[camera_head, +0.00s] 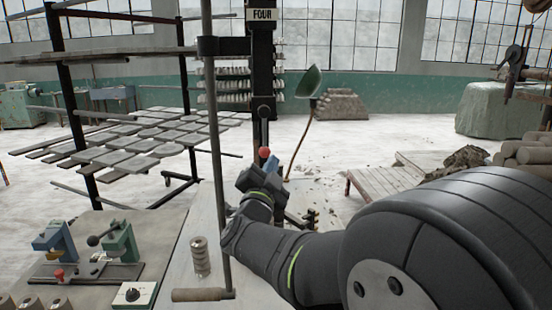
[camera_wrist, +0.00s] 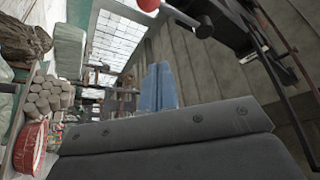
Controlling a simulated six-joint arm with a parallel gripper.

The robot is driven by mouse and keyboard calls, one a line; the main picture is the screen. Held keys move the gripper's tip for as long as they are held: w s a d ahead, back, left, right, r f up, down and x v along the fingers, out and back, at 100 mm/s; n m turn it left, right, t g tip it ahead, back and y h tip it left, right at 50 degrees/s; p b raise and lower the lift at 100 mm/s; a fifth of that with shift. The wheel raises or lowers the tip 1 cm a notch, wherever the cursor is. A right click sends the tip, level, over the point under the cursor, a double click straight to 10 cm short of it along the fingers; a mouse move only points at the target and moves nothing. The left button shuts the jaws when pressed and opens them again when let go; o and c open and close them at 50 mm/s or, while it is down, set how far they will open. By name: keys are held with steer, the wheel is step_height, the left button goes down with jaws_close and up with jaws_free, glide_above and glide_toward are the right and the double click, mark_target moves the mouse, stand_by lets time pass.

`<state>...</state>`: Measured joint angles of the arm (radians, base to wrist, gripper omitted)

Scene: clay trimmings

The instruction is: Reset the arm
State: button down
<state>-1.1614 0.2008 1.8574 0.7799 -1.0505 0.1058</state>
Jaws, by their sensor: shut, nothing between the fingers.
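My arm reaches from the lower right of the head view to the middle. My gripper (camera_head: 270,166) is at its end, with blue fingers, close to a red ball knob (camera_head: 264,152) by the black upright post (camera_head: 262,90). In the wrist view the blue fingers of my gripper (camera_wrist: 158,75) lie side by side, shut and empty. The red knob (camera_wrist: 148,4) shows at the top edge there, apart from the fingertips in that picture. I cannot tell from the head view whether knob and gripper touch.
A thin vertical rod (camera_head: 213,150) stands left of my gripper. A rack of grey slabs (camera_head: 150,140) stands behind. A low wooden pallet (camera_head: 385,182) lies right.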

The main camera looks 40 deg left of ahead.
stand_by(0.7)
steer(key=w+r+n+g+y, duration=0.1)
steer(key=w+r+n+y, duration=0.2)
steer(key=w+n, duration=0.3)
steer(key=w+r+n+g+y, duration=0.2)
steer(key=w+r+n+y, duration=0.1)
steer(key=w+n, duration=0.3)
steer(key=shift+w+a+r+n+y, duration=0.35)
steer(key=shift+n+y, duration=0.25)
steer(key=shift+n, duration=0.5)
steer(key=shift+s, duration=0.1)
